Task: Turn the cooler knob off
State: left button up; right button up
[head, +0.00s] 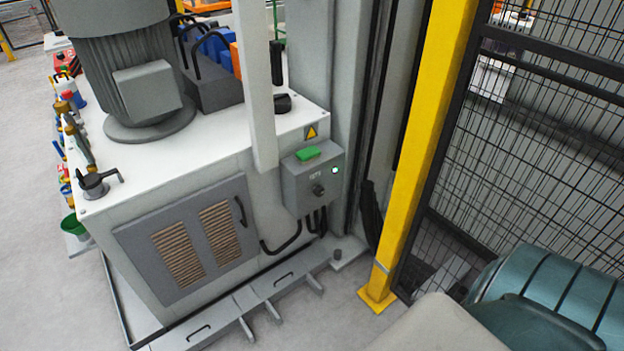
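A small grey control box (312,180) is mounted on the right side of the white machine cabinet. A dark round knob (318,190) sits on its front face, with a small label above it. I cannot tell the knob's exact setting at this size. A small pale green light (335,170) shows to the right of the knob. Neither of my grippers is in view.
The white cabinet (190,165) carries a large grey motor (125,70) and has a louvred door (190,240). A low tray with a raised edge (230,310) runs along its base. A yellow post (425,140) and black mesh fence (540,150) stand to the right.

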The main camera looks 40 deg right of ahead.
aim_at(318, 191)
jog(key=z, duration=1.25)
